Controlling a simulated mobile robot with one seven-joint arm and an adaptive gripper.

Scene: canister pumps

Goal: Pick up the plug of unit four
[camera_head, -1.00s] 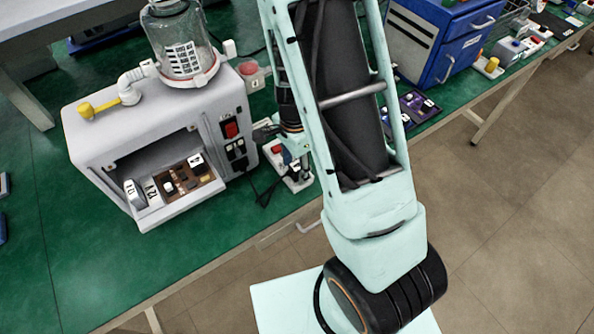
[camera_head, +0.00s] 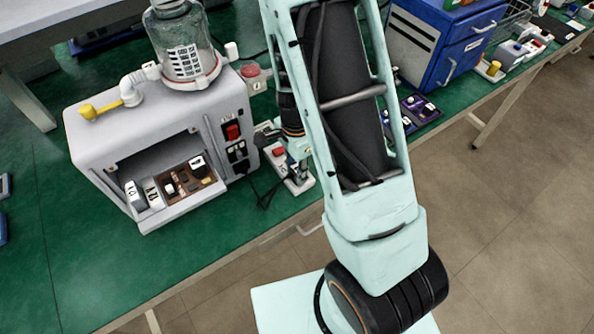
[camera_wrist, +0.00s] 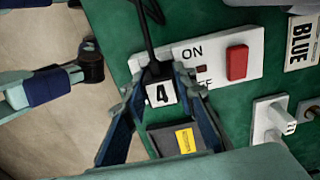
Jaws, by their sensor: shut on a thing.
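My gripper (camera_wrist: 162,84) is shut on the black plug of unit four (camera_wrist: 153,70), which carries a white tag with a black 4 (camera_wrist: 161,94). The plug's black cord runs up out of the wrist view. The plug sits beside the white ON/OFF switch strip (camera_wrist: 216,56) with its red rocker. I cannot tell whether it touches the strip. In the head view my gripper (camera_head: 298,158) points down at the switch strip (camera_head: 279,154), right of the grey pump unit (camera_head: 160,130); the plug is mostly hidden there.
A dark block with a yellow label (camera_wrist: 183,140) shows between my fingers. A white plug-like piece (camera_wrist: 272,118) and a BLUE label (camera_wrist: 301,42) are at the right of the wrist view. A blue drawer cabinet (camera_head: 440,45) stands behind my arm. Green bench lies clear front left.

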